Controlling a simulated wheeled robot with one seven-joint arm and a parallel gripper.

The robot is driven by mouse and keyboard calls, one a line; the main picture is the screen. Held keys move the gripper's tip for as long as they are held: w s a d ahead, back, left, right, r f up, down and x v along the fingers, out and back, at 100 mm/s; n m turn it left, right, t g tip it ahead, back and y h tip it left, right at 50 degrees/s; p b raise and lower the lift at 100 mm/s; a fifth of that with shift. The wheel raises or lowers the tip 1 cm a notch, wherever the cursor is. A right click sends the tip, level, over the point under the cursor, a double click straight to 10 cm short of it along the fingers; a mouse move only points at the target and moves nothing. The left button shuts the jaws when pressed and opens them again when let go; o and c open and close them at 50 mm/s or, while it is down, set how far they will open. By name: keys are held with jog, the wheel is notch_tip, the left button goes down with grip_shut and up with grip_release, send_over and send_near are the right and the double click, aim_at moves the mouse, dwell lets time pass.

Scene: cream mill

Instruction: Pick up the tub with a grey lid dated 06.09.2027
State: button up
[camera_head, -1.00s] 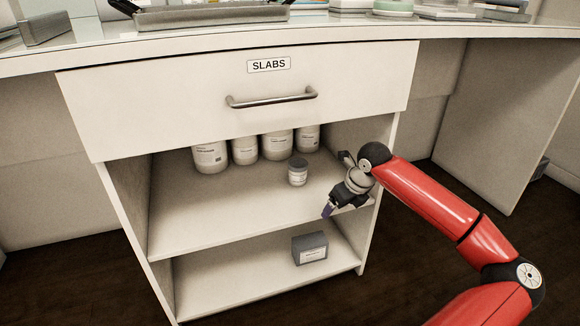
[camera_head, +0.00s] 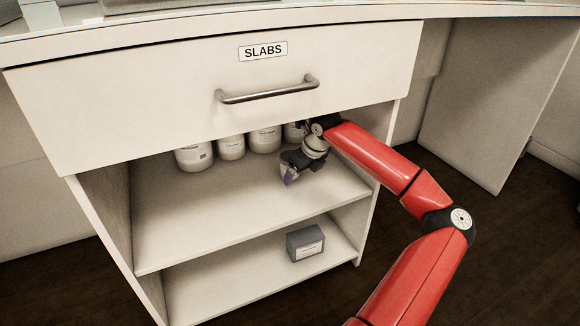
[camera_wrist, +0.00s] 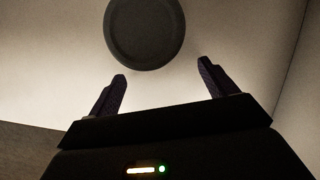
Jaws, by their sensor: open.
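The small tub with a grey lid shows in the wrist view as a dark round lid (camera_wrist: 145,34), seen from above, just beyond the fingertips. My gripper (camera_wrist: 162,70) is open there, its two fingers apart with nothing between them. The lid lies slightly left of the middle between the fingers. In the head view my gripper (camera_head: 290,178) is inside the cabinet, over the upper shelf. It hides most or all of the small tub. No date can be read.
Several larger white tubs (camera_head: 232,149) stand in a row at the back of the upper shelf (camera_head: 200,225). The closed SLABS drawer (camera_head: 160,95) overhangs it. A grey box (camera_head: 305,243) sits on the lower shelf. The upper shelf's front left is clear.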

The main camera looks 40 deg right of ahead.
aim_at(285, 156)
jog(key=w, duration=0.5)
jog(key=shift+w+a+f+b, duration=0.1)
jog(key=shift+a+f+b, duration=0.15)
jog(key=shift+b, duration=0.1)
jog(key=shift+d+f+b, duration=0.1)
jog(key=shift+f+b, duration=0.3)
jog(key=shift+b, duration=0.2)
jog(key=shift+r, duration=0.1)
jog(key=c, duration=1.1)
jog(key=shift+w+r, duration=0.15)
jog(key=shift+r, duration=0.1)
